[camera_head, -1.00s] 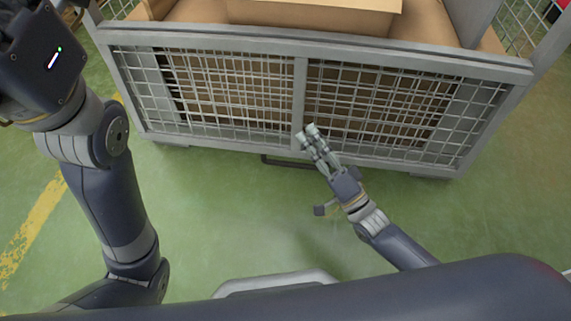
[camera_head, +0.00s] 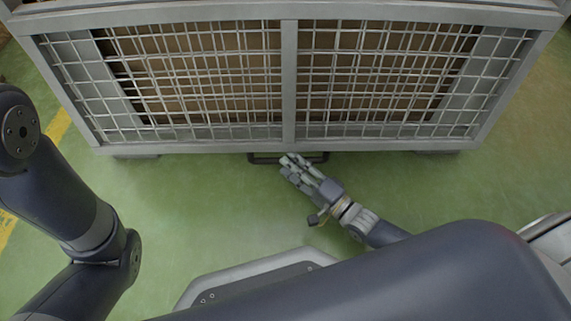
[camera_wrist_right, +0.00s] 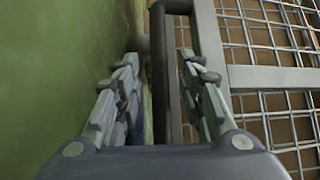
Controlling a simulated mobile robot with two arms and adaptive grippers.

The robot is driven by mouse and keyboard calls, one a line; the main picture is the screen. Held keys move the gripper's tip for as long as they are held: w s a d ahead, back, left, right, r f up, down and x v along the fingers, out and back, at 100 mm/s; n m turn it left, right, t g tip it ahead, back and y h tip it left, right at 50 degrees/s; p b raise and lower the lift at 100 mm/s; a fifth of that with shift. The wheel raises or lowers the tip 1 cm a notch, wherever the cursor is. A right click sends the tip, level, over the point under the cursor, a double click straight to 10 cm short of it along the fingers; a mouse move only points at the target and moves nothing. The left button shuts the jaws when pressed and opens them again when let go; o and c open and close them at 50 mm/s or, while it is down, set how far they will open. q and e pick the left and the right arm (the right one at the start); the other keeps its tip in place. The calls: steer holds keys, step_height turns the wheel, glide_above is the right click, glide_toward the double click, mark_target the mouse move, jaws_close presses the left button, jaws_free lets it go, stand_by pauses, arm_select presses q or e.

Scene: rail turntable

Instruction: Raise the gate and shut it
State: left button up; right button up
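The gate (camera_head: 289,80) is a grey metal frame with wire mesh on the front of a cage, and it fills the upper part of the head view. A dark bar handle (camera_head: 262,158) sticks out at its lower edge, near the middle. My right gripper (camera_head: 290,166) is at this handle, partly covering it. In the right wrist view my right gripper (camera_wrist_right: 160,75) has its fingers apart, and the dark handle bar (camera_wrist_right: 173,85) lies between them, nearer the right finger. I see no clear grip on it. My left gripper is out of the picture.
Brown cardboard (camera_head: 200,75) shows behind the mesh. The cage's feet (camera_head: 437,151) stand on the green floor (camera_head: 200,210). The floor in front of the gate is clear apart from my own base and arms. A yellow line (camera_head: 57,127) runs at the left.

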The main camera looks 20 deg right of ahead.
steer(key=shift+b+x, duration=0.5)
steer(key=shift+x, duration=1)
jaws_close()
